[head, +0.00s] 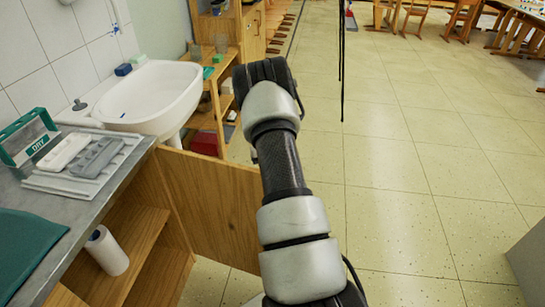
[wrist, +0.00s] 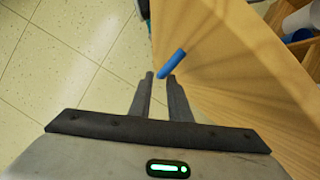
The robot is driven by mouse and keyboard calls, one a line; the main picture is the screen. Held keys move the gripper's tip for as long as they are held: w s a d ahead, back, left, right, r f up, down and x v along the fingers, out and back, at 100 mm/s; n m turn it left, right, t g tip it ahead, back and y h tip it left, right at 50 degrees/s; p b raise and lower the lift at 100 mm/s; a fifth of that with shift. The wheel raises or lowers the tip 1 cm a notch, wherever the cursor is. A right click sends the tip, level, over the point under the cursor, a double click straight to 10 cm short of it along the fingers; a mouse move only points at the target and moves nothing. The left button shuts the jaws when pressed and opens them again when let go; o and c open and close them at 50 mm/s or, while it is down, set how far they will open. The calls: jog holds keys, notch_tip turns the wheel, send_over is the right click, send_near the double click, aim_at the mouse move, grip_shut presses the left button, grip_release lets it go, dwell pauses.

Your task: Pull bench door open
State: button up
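The bench's wooden door (head: 212,205) stands swung out from the bench (head: 125,170) in the head view, and the shelves inside are exposed. In the wrist view the door (wrist: 235,75) fills the right side, with a blue bar handle (wrist: 174,62) on it. My gripper (wrist: 160,77) has its two fingers apart, with a gap between the tips. The handle's lower end lies just past the tips; I cannot tell whether they touch it. In the head view my arm hides the gripper and the handle.
A white sink (head: 150,95) is behind the bench. The tiled floor (head: 400,190) to the right is clear. A grey block stands far right.

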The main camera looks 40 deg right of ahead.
jog(key=p+v, duration=0.2)
jog(key=v, duration=1.1)
